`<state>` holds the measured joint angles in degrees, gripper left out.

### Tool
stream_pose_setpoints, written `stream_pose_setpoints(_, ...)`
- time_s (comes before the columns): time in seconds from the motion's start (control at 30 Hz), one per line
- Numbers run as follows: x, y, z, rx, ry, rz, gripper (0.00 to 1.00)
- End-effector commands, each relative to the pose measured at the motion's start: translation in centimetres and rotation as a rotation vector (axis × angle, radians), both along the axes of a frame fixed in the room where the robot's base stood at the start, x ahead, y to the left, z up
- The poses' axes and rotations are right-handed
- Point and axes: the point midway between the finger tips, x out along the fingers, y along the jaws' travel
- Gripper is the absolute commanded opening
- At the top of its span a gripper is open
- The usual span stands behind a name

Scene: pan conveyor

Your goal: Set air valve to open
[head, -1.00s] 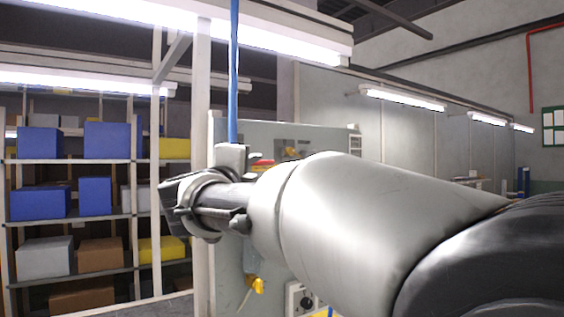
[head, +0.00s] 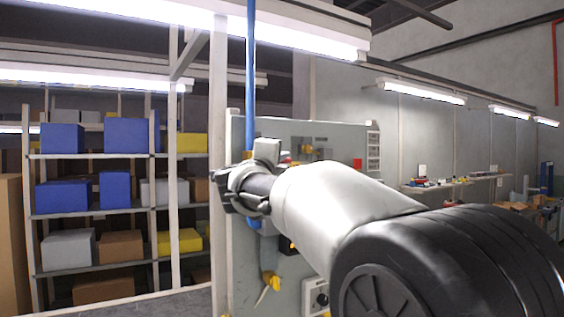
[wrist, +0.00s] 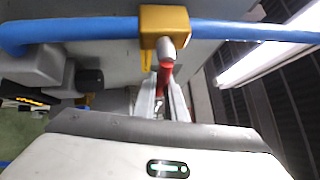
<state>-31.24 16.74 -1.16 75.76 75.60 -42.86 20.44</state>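The air valve shows in the wrist view as a yellow body (wrist: 164,20) on a blue pipe (wrist: 245,33), with a grey stem and a red handle (wrist: 164,74). The handle points from the stem toward my gripper. My gripper (wrist: 163,92) has one finger on each side of the handle; whether both fingers press on it cannot be told. In the head view my gripper (head: 228,190) is at the left edge of the grey panel (head: 345,135), by the lower part of the blue pipe (head: 251,75).
A grey block (wrist: 35,65) and a dark knob (wrist: 90,76) lie left of the handle in the wrist view. A yellow-ended fitting (head: 272,282) hangs low on the panel. Shelves with blue boxes (head: 130,135) stand behind at left.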

Motion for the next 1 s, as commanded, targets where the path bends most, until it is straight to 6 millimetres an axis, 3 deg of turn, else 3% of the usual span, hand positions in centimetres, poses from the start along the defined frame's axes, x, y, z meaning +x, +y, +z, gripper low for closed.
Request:
stream_pose_setpoints(0.57, 0.0, 0.0, 0.0, -0.045, -0.030, -0.001, 0.00)
stream_pose_setpoints(1.0, -0.3, 0.3, 1.5, -0.327, -0.221, -0.002, 0.00)
